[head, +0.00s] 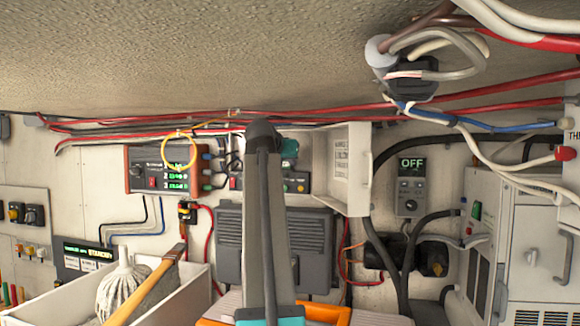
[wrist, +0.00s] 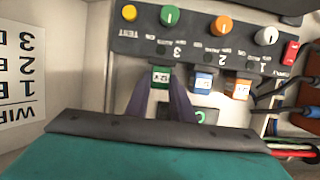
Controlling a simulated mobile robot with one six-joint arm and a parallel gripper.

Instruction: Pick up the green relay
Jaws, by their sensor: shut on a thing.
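The green relay (wrist: 161,77) is in the wrist view, below the front panel (wrist: 190,45) of a dark unit, with a white label on its face. My gripper (wrist: 162,98) has its two dark fingers on either side of the relay, shut on it. The relay still sits at the panel's edge, in line with a blue relay (wrist: 203,80) and an orange relay (wrist: 237,86) to its right. In the head view my arm covers most of that spot; a teal part of my gripper (head: 289,150) shows beside the arm's end.
The panel carries several coloured knobs and a red switch (wrist: 291,52). Cables (wrist: 290,95) run close on the right. A white open cabinet door (head: 350,168) stands right of my arm in the head view. Red cables (head: 330,113) run above. A mop (head: 125,285) lies in a white bin at lower left.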

